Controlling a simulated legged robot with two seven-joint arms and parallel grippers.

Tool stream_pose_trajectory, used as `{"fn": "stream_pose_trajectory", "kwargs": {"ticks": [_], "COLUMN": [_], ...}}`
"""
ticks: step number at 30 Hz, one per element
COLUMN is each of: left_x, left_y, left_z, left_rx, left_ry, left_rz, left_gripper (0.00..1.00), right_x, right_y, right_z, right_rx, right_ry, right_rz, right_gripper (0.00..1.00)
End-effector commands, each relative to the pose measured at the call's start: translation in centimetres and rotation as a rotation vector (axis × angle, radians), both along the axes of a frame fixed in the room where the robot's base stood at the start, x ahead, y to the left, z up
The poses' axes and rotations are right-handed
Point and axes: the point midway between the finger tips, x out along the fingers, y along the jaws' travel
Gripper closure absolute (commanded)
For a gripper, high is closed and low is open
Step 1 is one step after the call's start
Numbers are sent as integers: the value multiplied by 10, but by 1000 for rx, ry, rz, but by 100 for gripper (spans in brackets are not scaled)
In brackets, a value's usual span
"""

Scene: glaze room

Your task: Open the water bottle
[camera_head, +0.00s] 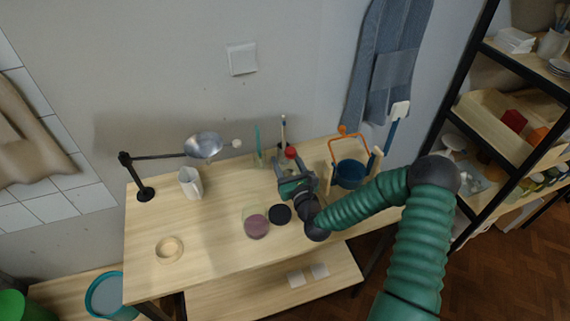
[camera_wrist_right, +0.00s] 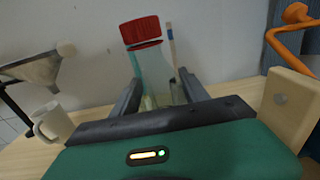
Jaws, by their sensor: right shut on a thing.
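The water bottle (camera_wrist_right: 160,75) is clear, with a red cap (camera_wrist_right: 141,30) on its top and a thin red ring just under the cap. In the head view the red cap (camera_head: 290,152) shows at the back of the table, and most of the bottle is hidden by my gripper. My right gripper (camera_head: 288,170) is shut on the bottle's body, below the cap; in the wrist view its two dark fingers (camera_wrist_right: 161,92) stand on either side of it. The bottle's base is hidden. My left gripper is in neither view.
On the wooden table (camera_head: 215,225) stand a white pitcher (camera_head: 190,183), a lamp (camera_head: 203,146), a wooden ring (camera_head: 169,249), a glass with purple contents (camera_head: 256,226), a black disc (camera_head: 279,214) and a blue pot (camera_head: 349,173) within an orange-handled wooden frame. The table's front left is mostly clear.

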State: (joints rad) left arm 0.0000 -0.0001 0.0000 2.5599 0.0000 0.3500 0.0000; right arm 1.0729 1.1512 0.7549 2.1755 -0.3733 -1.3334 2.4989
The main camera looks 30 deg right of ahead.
Motion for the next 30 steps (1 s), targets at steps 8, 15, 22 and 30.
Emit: {"fn": "stream_pose_trajectory", "kwargs": {"ticks": [8,15,22,30], "left_x": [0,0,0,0], "left_y": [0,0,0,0], "left_z": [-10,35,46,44], "left_rx": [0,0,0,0], "left_ry": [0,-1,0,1], "left_rz": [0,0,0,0], "left_gripper": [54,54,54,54], "right_x": [-74,-127,-139,-140], "right_y": [17,31,35,35], "right_z": [5,22,16,14], "right_rx": [3,4,1,0], "right_ry": [1,1,-1,-2], "right_rz": [-2,-2,-1,0], "right_gripper": [98,98,98,52]}}
